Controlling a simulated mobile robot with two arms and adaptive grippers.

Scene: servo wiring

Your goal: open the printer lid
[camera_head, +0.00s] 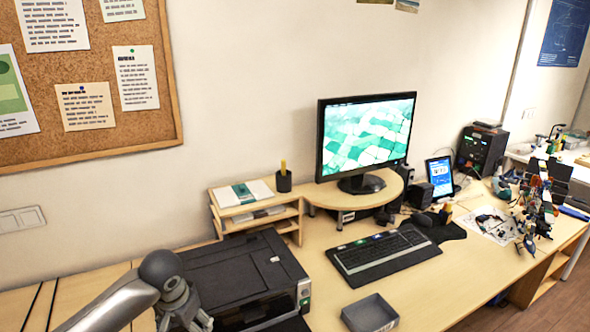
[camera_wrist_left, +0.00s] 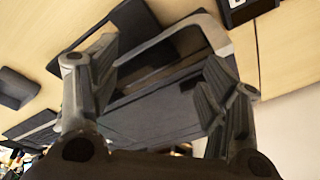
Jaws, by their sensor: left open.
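The black printer (camera_head: 240,272) stands on the left part of the desk. Its lid (camera_head: 245,262) lies flat on top and looks closed. My left gripper (camera_head: 192,320) is at the printer's front left, low in the head view, with its fingertips near the bottom edge. In the left wrist view its two fingers (camera_wrist_left: 158,58) are spread apart with nothing between them. The dark printer body (camera_wrist_left: 165,105) shows beyond and between the fingers. I cannot tell whether a finger touches the printer. My right gripper is not in view.
A wooden shelf (camera_head: 255,213) with papers stands behind the printer. A keyboard (camera_head: 383,254) and a grey tray (camera_head: 370,314) lie to its right. A monitor (camera_head: 366,135) stands on a riser. Desk between tray and keyboard is clear.

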